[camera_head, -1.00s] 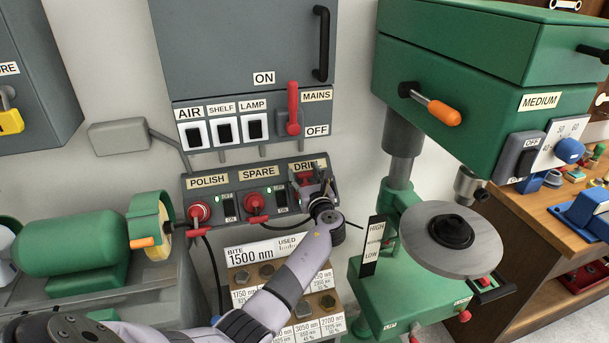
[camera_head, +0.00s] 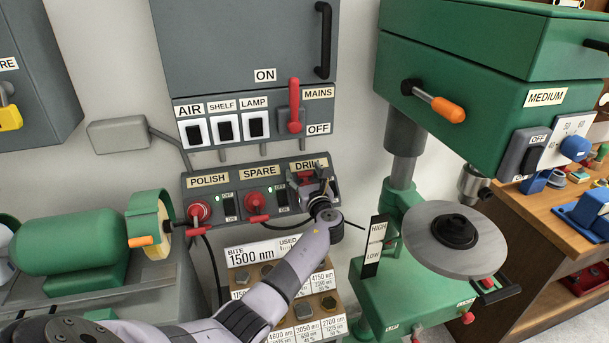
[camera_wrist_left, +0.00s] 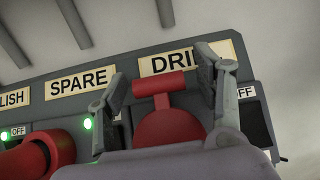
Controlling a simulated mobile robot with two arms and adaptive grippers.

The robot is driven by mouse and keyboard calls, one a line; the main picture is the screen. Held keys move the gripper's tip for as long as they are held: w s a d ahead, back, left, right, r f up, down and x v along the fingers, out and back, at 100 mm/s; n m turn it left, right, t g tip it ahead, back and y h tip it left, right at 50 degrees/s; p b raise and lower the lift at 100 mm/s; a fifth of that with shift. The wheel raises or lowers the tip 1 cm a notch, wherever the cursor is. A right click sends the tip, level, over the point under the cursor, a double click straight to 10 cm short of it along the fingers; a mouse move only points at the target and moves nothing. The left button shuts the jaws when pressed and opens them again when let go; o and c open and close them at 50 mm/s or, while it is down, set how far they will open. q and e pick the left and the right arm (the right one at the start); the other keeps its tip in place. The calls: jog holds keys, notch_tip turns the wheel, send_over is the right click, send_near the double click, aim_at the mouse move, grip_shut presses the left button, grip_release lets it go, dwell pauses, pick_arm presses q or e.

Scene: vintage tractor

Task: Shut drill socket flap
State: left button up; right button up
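The drill socket is at the right end of the grey socket panel, under the DRILL label (camera_head: 307,164). Its red flap (camera_wrist_left: 168,126) shows in the left wrist view as a rounded plate with a stem and a crossbar tab at the top. The flap looks raised, with its tab upward. My left gripper (camera_head: 315,179) is at this socket, its fingers spread on either side of the flap; it also shows in the left wrist view (camera_wrist_left: 162,72). The gripper hides most of the socket in the head view. My right gripper is not in view.
The spare socket (camera_head: 258,199) and the polish socket (camera_head: 199,211) sit to the left with black switches. The red mains lever (camera_head: 294,105) is above. A rack of labelled bits (camera_head: 243,276) is below, and a green drill press (camera_head: 480,95) stands right.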

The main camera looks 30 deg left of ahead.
pick_arm(q)
jog(key=shift+o, duration=0.7)
jog(key=shift+s+r, duration=0.1)
jog(key=shift+d, duration=0.15)
jog(key=v, duration=1.2)
